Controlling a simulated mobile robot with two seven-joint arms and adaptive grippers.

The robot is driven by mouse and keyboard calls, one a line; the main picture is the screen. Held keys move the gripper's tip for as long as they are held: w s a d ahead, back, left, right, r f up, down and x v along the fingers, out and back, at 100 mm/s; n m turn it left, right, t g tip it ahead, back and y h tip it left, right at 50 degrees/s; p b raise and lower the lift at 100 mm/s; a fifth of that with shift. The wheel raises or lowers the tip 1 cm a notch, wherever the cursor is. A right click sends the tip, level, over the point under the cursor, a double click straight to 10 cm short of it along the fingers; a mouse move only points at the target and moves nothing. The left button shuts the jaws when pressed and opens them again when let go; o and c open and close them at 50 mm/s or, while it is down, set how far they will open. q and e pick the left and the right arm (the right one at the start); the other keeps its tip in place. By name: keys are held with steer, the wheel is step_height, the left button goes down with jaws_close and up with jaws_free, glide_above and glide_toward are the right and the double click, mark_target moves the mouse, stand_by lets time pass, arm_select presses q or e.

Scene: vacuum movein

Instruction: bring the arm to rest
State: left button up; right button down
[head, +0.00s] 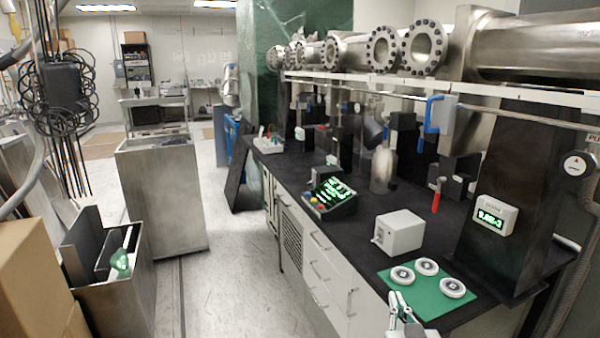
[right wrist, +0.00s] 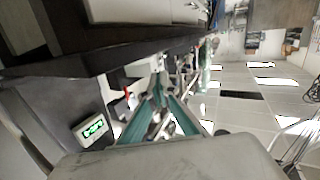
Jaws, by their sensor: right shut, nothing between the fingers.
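My right gripper (head: 402,308) shows at the bottom of the head view, beside the front edge of the black bench, just below the green mat (head: 437,306). Its fingers are shut with nothing between them. In the right wrist view its fingers (right wrist: 160,98) come together over a tilted view of the room. My left gripper is in neither view. Several white round pieces (head: 427,266) lie on the green mat, apart from the right gripper.
The black bench (head: 288,187) carries a white box (head: 399,231), a console with a green display (head: 329,194) and a small gauge (head: 494,215). Steel pipes (head: 520,48) run above it. A grey cabinet (head: 163,195) stands left. The aisle floor (head: 225,270) between is clear.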

steer(key=s+a+f+n+g+y+p, duration=0.1)
steer(key=s+f+n+g+y, duration=0.3)
steer(key=s+f, duration=2.3)
steer(key=shift+a+f+n+g, duration=0.3)
steer(key=shift+a+f+g, duration=0.1)
steer(key=shift+g, duration=0.7)
